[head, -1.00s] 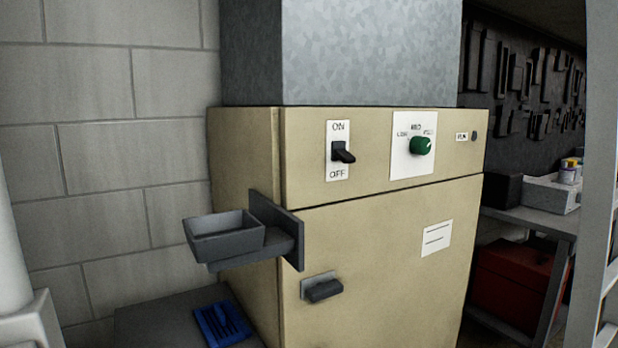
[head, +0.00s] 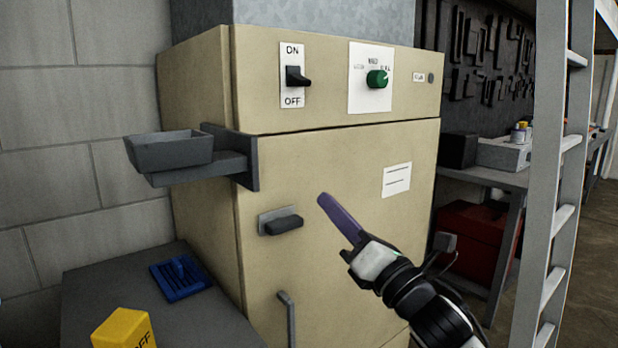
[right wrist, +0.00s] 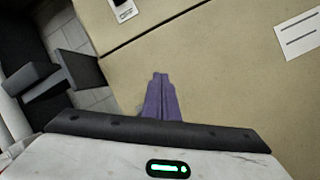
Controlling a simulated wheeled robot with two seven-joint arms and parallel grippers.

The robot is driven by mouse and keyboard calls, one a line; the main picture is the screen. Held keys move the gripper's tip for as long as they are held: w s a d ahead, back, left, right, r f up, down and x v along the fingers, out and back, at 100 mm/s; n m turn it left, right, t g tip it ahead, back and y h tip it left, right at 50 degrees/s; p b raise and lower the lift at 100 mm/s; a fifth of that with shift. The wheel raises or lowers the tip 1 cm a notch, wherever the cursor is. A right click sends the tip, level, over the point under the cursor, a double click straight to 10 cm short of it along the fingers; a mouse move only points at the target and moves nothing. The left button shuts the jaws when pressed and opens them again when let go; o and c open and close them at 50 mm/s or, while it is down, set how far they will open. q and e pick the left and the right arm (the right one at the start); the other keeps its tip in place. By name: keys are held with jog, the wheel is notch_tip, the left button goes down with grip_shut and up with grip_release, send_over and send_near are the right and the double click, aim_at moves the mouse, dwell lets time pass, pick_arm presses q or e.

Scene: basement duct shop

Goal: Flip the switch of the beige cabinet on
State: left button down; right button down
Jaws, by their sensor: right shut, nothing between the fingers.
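The beige cabinet (head: 335,160) stands in the middle of the head view. Its black toggle switch (head: 298,77) sits on a white plate marked ON at the top and OFF at the bottom; the lever sticks out toward me and appears tilted down. The switch plate shows partly at the top of the right wrist view (right wrist: 123,10). My right gripper (head: 322,200), with purple fingers, is shut and empty in front of the cabinet door, below and to the right of the switch. Its closed fingers also show in the right wrist view (right wrist: 160,80). My left gripper is not in view.
A green knob (head: 377,78) is right of the switch. A grey tray (head: 170,152) on a bracket juts from the cabinet's left edge. A door latch (head: 282,224) sits below. A yellow block (head: 124,328) and a blue item (head: 180,278) are at lower left. A ladder (head: 545,180) stands right.

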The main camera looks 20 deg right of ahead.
aim_at(299, 80)
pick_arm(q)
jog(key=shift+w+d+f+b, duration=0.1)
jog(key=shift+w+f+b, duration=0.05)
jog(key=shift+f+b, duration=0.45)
pick_arm(e)
notch_tip(299, 80, up, 12)
jog(key=s+n+t+y, duration=0.2)
jog(key=n, duration=0.6)
jog(key=shift+s+f+y, duration=0.2)
jog(key=shift+s+y, duration=0.2)
pick_arm(q)
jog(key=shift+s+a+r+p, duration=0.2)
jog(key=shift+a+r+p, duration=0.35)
jog(key=shift+p, duration=0.75)
pick_arm(e)
jog(key=shift+x, duration=5)
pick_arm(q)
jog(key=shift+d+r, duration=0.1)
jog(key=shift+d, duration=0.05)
